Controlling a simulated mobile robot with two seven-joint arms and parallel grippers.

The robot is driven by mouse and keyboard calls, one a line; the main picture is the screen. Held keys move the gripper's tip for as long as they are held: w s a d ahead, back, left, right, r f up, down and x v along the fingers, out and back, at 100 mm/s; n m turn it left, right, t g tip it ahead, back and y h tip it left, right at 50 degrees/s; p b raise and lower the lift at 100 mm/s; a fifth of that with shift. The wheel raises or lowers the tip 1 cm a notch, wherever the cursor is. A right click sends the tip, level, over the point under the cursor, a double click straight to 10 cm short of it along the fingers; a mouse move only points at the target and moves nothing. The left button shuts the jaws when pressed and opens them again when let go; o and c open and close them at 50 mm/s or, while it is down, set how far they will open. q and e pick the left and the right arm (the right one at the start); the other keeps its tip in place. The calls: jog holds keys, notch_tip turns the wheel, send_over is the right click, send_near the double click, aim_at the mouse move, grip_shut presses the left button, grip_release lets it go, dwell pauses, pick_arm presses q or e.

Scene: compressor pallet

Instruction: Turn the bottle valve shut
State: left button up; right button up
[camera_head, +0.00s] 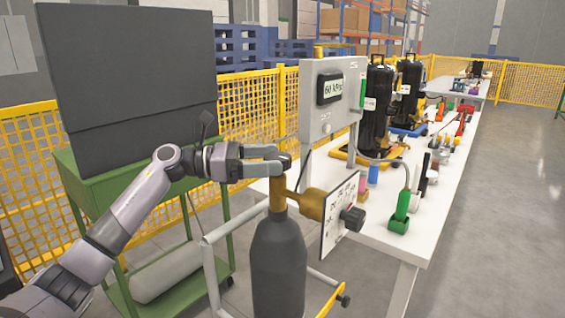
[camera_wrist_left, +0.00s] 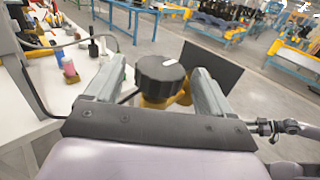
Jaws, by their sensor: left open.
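The dark grey bottle (camera_head: 278,262) stands upright in the head view, with a brass valve neck (camera_head: 278,194) on top. My left gripper (camera_head: 282,160) reaches in from the left at the top of this neck. In the left wrist view a round black knob (camera_wrist_left: 160,72) with a white mark sits between the two fingers of the open gripper (camera_wrist_left: 157,82). I cannot tell whether the fingers touch it. Brass parts (camera_wrist_left: 180,98) show below the knob. A brass branch (camera_head: 312,204) leads to a white dial plate (camera_head: 336,222) with another black knob (camera_head: 353,218).
A white scale panel (camera_head: 318,118) reading about 60 kPa stands behind the bottle. A green cart (camera_head: 95,180) stands at left. The floor at right is clear.

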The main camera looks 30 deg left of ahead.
pick_arm(q)
jog(key=v, duration=0.3)
dwell(0.4)
